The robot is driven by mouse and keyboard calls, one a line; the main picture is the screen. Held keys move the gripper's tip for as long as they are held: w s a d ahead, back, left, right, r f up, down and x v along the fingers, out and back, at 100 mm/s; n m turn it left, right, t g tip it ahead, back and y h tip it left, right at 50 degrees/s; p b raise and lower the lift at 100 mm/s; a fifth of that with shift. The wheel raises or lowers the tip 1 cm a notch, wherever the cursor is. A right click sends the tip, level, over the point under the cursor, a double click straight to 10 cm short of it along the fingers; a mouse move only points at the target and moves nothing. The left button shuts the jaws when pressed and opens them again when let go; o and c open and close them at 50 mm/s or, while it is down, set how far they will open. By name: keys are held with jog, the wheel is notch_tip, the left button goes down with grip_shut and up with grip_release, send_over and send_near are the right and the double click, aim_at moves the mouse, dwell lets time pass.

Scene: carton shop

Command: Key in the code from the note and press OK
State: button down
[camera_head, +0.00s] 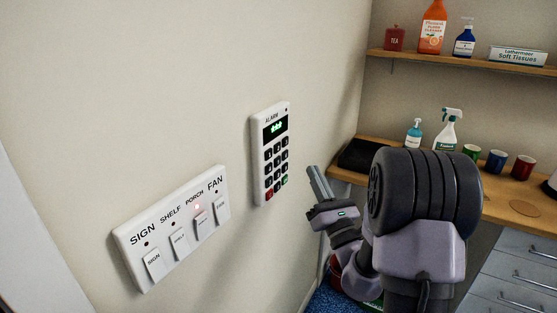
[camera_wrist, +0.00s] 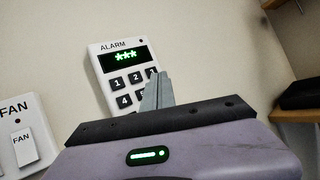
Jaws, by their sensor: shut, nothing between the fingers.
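The white alarm keypad (camera_head: 271,152) is on the wall, with black number keys, a red key at its bottom left and a green key (camera_head: 285,180) at its bottom right. In the wrist view the keypad's display (camera_wrist: 124,57) shows three green asterisks. Keys 1, 2 and 4 show there; my fingers cover part of 3 and the lower right keys. My gripper (camera_head: 313,168) is shut and empty, in front of the keypad; in the head view it appears just right of it. The fingertips also show in the wrist view (camera_wrist: 159,76). No note shows in either view.
A white switch panel (camera_head: 172,227) labelled SIGN, SHELF, PORCH and FAN is on the wall left of the keypad; the PORCH light glows red. A wooden counter (camera_head: 520,210) with bottles, mugs and a black tray (camera_head: 366,155) stands right. A shelf (camera_head: 460,63) hangs above it.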

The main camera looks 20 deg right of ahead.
jog(key=w+a+p, duration=0.2)
jog(key=w+a, duration=0.2)
jog(key=w, duration=0.1)
jog(key=shift+w, duration=0.1)
dwell(2.0)
jog(key=shift+w+a+p, duration=0.3)
jog(key=shift+w+a, duration=0.2)
jog(key=shift+w, duration=0.1)
dwell(0.6)
jog(key=shift+s+d, duration=0.5)
jog(key=shift+s, duration=0.1)
jog(key=shift+s+d+b, duration=0.65)
jog(key=shift+s+d, duration=0.1)
jog(key=shift+s, duration=0.25)
jog(key=shift+s+d+b, duration=0.65)
jog(key=shift+s+d, duration=0.1)
jog(key=shift+s, duration=0.25)
